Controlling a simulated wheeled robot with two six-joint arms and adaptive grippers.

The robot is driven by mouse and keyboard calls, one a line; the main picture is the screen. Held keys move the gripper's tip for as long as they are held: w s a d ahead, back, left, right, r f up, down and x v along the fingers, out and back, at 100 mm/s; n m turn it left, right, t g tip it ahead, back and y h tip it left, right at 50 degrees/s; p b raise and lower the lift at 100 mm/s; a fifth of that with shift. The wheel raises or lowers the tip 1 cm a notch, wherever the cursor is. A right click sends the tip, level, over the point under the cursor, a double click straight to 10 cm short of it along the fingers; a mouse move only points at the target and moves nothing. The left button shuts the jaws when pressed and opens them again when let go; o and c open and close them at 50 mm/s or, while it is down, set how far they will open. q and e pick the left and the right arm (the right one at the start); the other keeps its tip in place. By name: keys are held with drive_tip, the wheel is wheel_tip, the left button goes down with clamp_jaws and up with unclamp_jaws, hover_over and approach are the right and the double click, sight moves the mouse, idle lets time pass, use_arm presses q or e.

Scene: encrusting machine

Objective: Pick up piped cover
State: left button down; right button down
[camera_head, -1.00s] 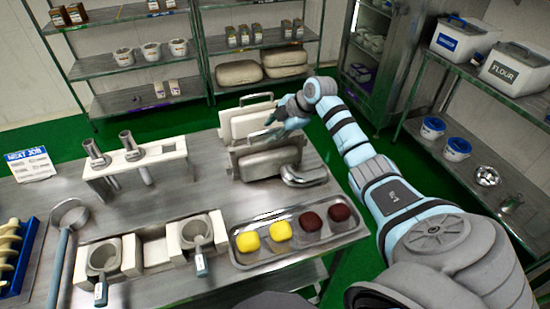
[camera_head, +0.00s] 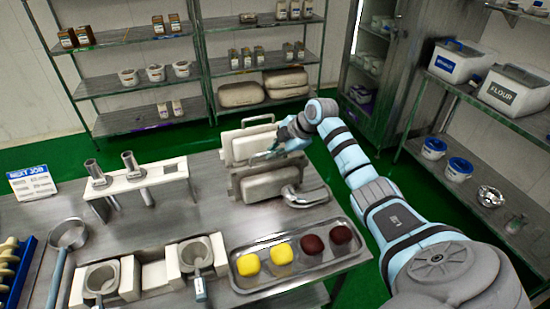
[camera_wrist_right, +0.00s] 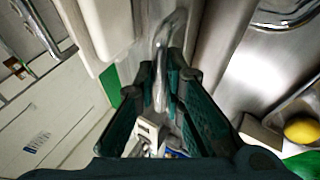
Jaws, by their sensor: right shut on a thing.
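Two pale, slab-like covers stand upright in a grey rack on the steel table. The rear piped cover (camera_head: 254,145) is beside my right gripper (camera_head: 277,149). In the right wrist view, a curved metal pipe (camera_wrist_right: 160,60) lies between the fingers of my right gripper (camera_wrist_right: 167,85), which is shut on it. The pale slab (camera_wrist_right: 105,25) shows to the left of the pipe. The front cover (camera_head: 268,185) has a thick bent metal pipe (camera_head: 306,197) on its right side. My left gripper is not in view.
A metal tray (camera_head: 343,258) with two yellow and two dark red pieces lies in front of the rack. A white stand (camera_head: 135,178) with metal tubes stands to the left. Ladles rest in white holders at the front. Shelves line the walls.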

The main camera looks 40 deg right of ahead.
wheel_tip(320, 180, up, 19)
drive_tip(key=shift+w+f, duration=0.15)
idle(1.0)
